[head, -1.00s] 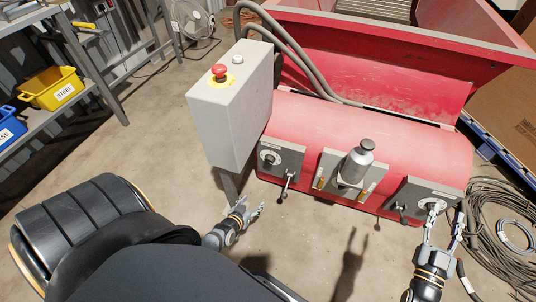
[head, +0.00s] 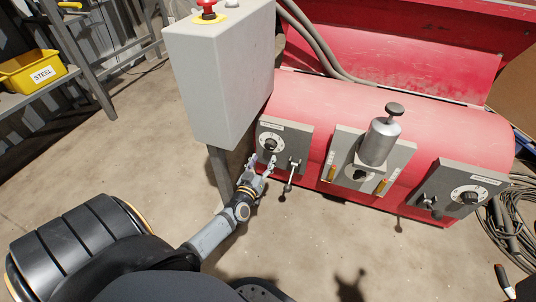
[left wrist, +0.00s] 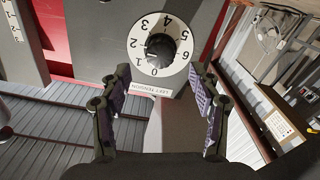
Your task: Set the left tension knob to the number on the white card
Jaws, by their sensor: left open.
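The left tension knob (head: 270,145) is black and sits on a round white numbered dial on a grey plate at the left of the red machine. In the left wrist view the knob (left wrist: 160,47) is ahead, with its dial (left wrist: 145,66) upside down above the "LEFT TENSION" label (left wrist: 151,89). The pointer's exact number is unclear. My left gripper (head: 262,165) is open just below the knob. In the left wrist view its fingers (left wrist: 160,90) stand apart on either side below the dial, empty. My right gripper is out of view. I cannot make out a white card with certainty.
A small lever (head: 290,175) hangs right of the left dial, close to my gripper. A grey control box (head: 215,80) stands above and left. A silver cylinder (head: 380,142) and a right dial (head: 469,196) are further right. Open floor lies in front.

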